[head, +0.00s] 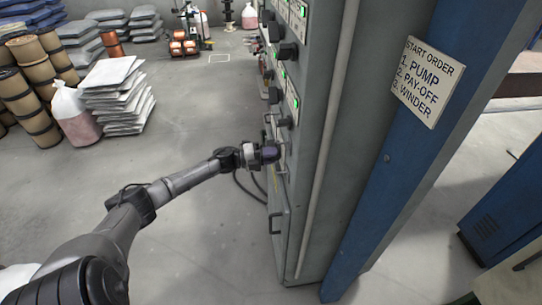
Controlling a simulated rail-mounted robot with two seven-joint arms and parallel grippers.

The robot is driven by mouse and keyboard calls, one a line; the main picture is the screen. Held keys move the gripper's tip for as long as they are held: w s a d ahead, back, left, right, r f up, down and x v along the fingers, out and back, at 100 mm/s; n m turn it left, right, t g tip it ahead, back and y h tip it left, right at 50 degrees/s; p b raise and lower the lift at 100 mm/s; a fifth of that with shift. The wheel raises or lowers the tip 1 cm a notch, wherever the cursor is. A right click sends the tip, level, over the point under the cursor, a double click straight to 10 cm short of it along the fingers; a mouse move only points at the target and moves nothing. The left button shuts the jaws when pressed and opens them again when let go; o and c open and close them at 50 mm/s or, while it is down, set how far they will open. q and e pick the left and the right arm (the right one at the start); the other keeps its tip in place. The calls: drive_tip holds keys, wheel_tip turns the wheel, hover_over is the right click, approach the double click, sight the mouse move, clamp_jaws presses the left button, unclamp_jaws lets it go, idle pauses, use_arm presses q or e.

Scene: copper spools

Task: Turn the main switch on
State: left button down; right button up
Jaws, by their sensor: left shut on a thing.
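A tall grey switch cabinet (325,110) stands right of centre, its front seen at a steep angle. Black rotary knobs (286,122) and green-lit panels (292,92) line its front. My left gripper (271,153) reaches the cabinet front below these knobs. It is shut on a part there that looks like the main switch; the gripper hides most of it, and its setting cannot be told. My right gripper is out of view.
Bar handles (283,225) stick out lower on the cabinet front. A blue post (395,150) carries a start-order sign (428,82). Dark cables hang behind the gripper.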

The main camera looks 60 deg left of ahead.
use_arm(q)
drive_tip(key=c, duration=1)
unclamp_jaws()
drive_tip(key=shift+o, duration=0.2)
drive_tip(key=p+v, duration=0.2)
drive_tip(key=v, duration=1.2)
drive_tip(key=shift+p, duration=0.3)
drive_tip(key=shift+d, duration=0.1)
drive_tip(key=shift+w, duration=0.1)
